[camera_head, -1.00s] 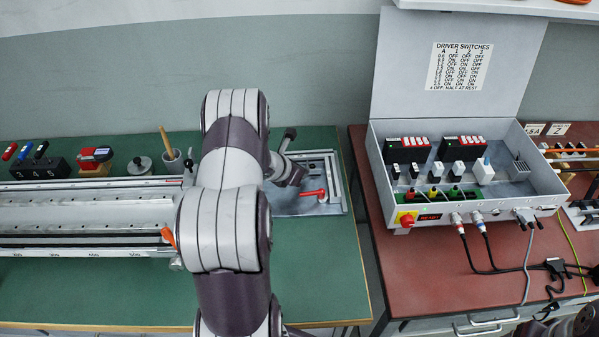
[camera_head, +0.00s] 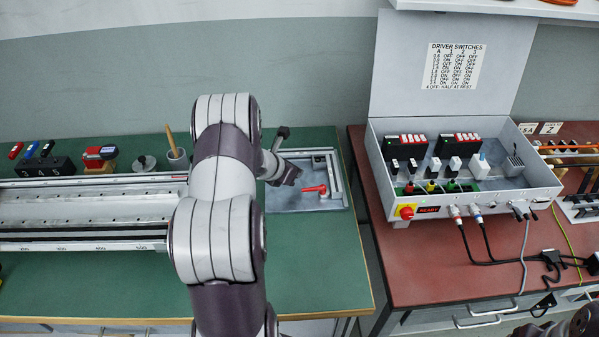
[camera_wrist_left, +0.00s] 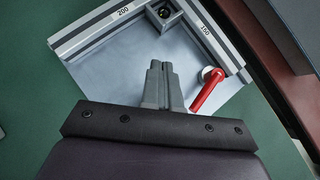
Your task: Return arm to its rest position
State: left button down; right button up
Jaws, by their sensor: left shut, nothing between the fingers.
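My left arm (camera_head: 222,180) reaches up through the middle of the head view, and its wrist bends right toward a grey plate (camera_head: 312,203). In the left wrist view my left gripper (camera_wrist_left: 160,66) has its two grey fingers together and empty. It is over the grey plate, left of a red lever (camera_wrist_left: 207,90), with a visible gap between them. The lever also shows in the head view (camera_head: 315,189). The fingertips are hard to make out in the head view.
A long metal rail (camera_head: 80,211) lies on the green bench, partly behind my arm. An open grey driver box (camera_head: 462,202) stands on the red bench at right, with cables (camera_head: 480,262) hanging in front.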

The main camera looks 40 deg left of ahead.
pick_arm(q)
jog(key=v, duration=0.7)
jog(key=shift+r+p, duration=0.25)
jog(key=shift+p, duration=0.05)
